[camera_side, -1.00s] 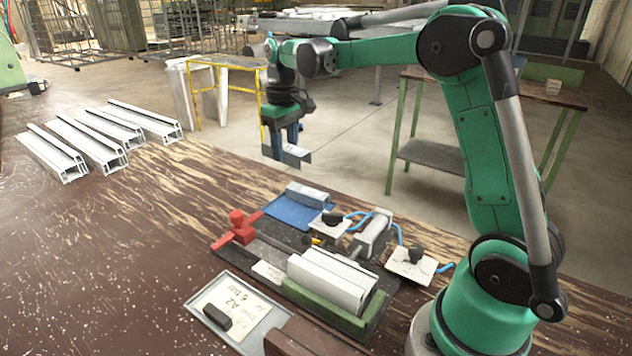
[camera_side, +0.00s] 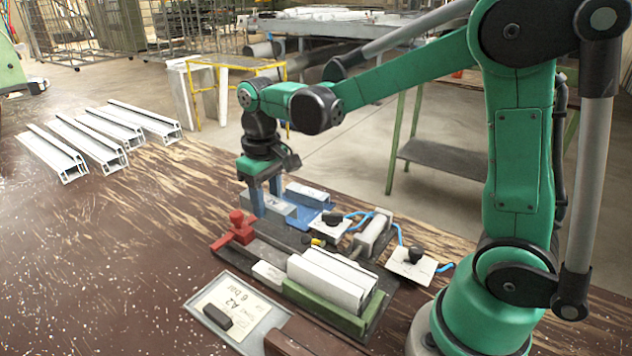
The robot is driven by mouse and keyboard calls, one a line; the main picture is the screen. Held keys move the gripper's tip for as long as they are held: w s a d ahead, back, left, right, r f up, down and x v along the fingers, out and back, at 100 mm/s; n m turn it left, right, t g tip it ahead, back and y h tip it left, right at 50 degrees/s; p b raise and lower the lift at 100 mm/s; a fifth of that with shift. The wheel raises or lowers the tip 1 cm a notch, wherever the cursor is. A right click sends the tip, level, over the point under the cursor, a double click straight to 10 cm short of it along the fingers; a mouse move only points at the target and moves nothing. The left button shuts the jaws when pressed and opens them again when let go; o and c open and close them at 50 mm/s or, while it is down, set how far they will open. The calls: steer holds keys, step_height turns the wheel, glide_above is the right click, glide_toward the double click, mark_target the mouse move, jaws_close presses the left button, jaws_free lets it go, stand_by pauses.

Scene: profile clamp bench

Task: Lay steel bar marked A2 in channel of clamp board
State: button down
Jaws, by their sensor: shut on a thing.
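The red clamp (camera_side: 238,228) is at the board's left end, in front of my gripper. A white profile (camera_side: 328,280) lies on the board against a green block (camera_side: 325,311). The channel cannot be made out clearly.
A tray (camera_side: 255,339) at the front holds a card (camera_side: 237,306) reading A2 and a dark block. White plates with black knobs (camera_side: 410,266), a cylinder (camera_side: 373,232) and blue hoses stand right. Several white profiles (camera_side: 95,150) lie at the far left. The front-left table is clear.

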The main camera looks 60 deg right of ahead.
mark_target(285, 213)
steer(key=shift+s+a+f, duration=0.45)
steer(key=shift+s+f, duration=0.1)
steer(key=shift+f, duration=3.45)
steer(key=shift+c, duration=1.8)
jaws_free()
step_height(285, 213, up, 6)
steer(key=shift+f, duration=0.1)
steer(key=s+r+t, duration=0.5)
steer(key=shift+a+r, duration=0.1)
steer(key=shift+s+r+t, duration=0.1)
steer(key=shift+s+t, duration=0.6)
steer(key=shift+t, duration=0.4)
